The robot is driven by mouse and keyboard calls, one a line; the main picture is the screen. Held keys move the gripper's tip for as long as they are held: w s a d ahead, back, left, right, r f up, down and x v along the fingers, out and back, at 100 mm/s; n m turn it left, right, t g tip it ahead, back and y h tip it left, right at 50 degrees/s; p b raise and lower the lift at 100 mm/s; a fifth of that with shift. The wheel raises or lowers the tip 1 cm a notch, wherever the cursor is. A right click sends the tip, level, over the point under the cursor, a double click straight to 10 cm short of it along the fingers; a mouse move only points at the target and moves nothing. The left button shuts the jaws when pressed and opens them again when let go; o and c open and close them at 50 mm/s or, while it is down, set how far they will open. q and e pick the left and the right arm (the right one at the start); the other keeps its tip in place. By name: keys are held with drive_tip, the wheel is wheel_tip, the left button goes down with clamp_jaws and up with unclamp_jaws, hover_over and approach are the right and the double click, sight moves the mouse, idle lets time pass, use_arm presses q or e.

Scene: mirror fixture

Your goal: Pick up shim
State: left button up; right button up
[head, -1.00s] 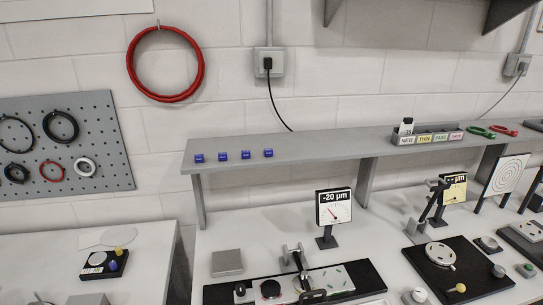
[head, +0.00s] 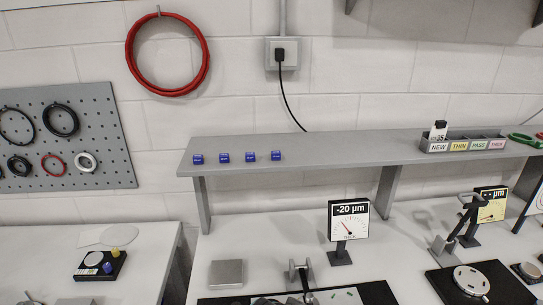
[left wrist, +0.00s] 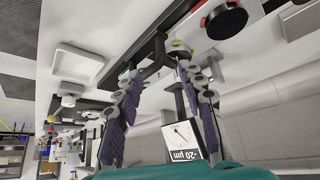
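A small white tag-like piece with a black top and dark marking (head: 438,130), possibly the shim, stands upright at the NEW end of a grey sorting tray (head: 424,138) on the shelf. The tray has labels NEW, THIN, PASS and one more. My left gripper (left wrist: 160,75) shows in the left wrist view with its two fingers spread apart and no object visibly held. A black gauge fixture and a dial display reading -20 µm (left wrist: 182,135) appear beyond and between the fingers. Neither gripper shows in the head view. My right gripper is out of sight.
The grey shelf (head: 330,149) holds several small blue blocks (head: 224,158). Below it stand the -20 µm dial (head: 349,220), a yellow-faced dial (head: 490,205) and a grey square block (head: 227,273). Green-handled pliers (head: 526,140) lie right of the tray. The shelf's middle is clear.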

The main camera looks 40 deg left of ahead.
use_arm(q)
wheel_tip(320, 180, up, 4)
drive_tip(key=n+p, duration=0.1)
wheel_tip(320, 180, up, 30)
drive_tip(key=n+g+p, duration=0.7)
drive_tip(key=n+p, duration=1.7)
drive_tip(key=p, duration=0.3)
hover_over(250, 155)
drive_tip(key=w, duration=0.1)
drive_tip(key=shift+w+a+r, duration=0.15)
drive_tip(key=shift+a+r, duration=0.05)
drive_tip(key=shift+a, duration=0.2)
drive_tip(key=f, duration=0.5)
drive_tip(key=f+p, duration=0.1)
drive_tip(key=f, duration=0.1)
drive_tip(key=shift+s+d+f, duration=0.1)
drive_tip(key=shift+s+f, duration=0.05)
drive_tip(key=shift+s, duration=0.15)
drive_tip(key=shift+f, duration=0.4)
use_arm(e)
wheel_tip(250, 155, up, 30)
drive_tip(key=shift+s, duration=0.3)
